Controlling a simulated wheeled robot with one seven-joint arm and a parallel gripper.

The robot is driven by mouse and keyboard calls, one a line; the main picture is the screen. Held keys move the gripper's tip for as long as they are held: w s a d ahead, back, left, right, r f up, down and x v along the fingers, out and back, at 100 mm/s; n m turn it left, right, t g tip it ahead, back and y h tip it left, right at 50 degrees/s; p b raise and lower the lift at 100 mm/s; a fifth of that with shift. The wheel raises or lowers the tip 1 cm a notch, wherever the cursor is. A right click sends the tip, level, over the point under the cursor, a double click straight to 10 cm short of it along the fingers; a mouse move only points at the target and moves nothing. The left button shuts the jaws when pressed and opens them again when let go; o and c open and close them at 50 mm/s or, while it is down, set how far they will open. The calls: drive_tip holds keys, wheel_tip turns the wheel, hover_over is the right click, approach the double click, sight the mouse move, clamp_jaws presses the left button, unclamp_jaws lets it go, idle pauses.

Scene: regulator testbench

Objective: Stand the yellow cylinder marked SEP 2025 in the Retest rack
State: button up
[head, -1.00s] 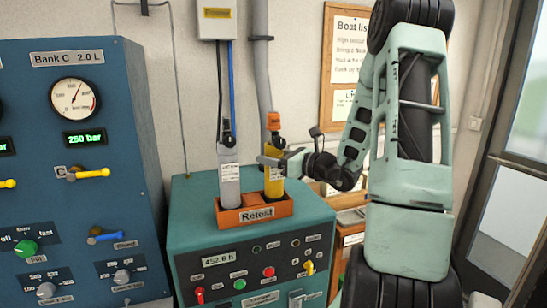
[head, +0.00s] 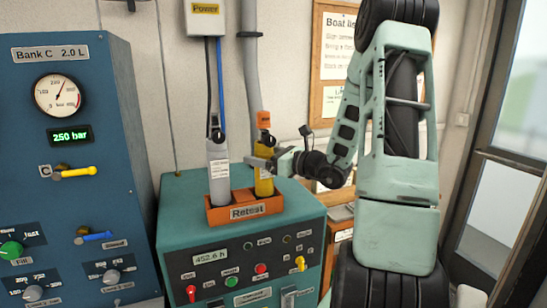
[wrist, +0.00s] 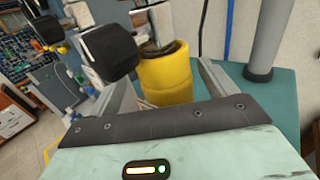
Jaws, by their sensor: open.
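The yellow cylinder (head: 264,186) stands upright in the right-hand place of the orange Retest rack (head: 216,214), with a pale label on its side too small to read. It also shows in the wrist view (wrist: 166,80). My gripper (head: 262,164) is at the cylinder's upper body. In the wrist view its open fingers (wrist: 168,88) lie on either side of the yellow body. The cylinder's base is hidden inside the rack.
A grey cylinder (head: 218,172) stands in the rack's left place, close by. The rack sits on a teal cabinet (head: 180,200) with front controls. A blue panel (head: 110,150) stands at left. Hoses and a grey pipe (head: 250,60) run up behind the cylinders.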

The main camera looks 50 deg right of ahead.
drive_tip(key=s+d+b, duration=0.2)
drive_tip(key=s+b, duration=0.3)
drive_tip(key=s, duration=1.2)
drive_tip(key=w+a+f+n+g+y, duration=0.25)
drive_tip(key=a+n+g, duration=0.25)
drive_tip(key=a, duration=0.4)
drive_tip(key=w+a+f+n+g+y, duration=0.15)
drive_tip(key=a+n+g+y, duration=0.3)
drive_tip(key=a, duration=0.45)
drive_tip(key=w+a+f+n+g+y, duration=0.2)
drive_tip(key=a+f+n+g, duration=0.15)
drive_tip(key=a+n, duration=0.4)
drive_tip(key=s+a+f+n+g+h, duration=0.2)
drive_tip(key=s+a+n+h, duration=0.3)
drive_tip(key=a+n, duration=0.5)
drive_tip(key=s+a+f+n+g+h, duration=0.2)
drive_tip(key=s+a+f+n+h, duration=0.2)
drive_tip(key=a+n, duration=0.6)
drive_tip(key=s+n+h, duration=0.1)
drive_tip(key=s+n, duration=0.1)
drive_tip(key=n, duration=0.3)
drive_tip(key=shift+s+a+g+h+b, duration=0.3)
drive_tip(key=shift+s+a+g+b, duration=0.05)
drive_tip(key=shift+g, duration=0.05)
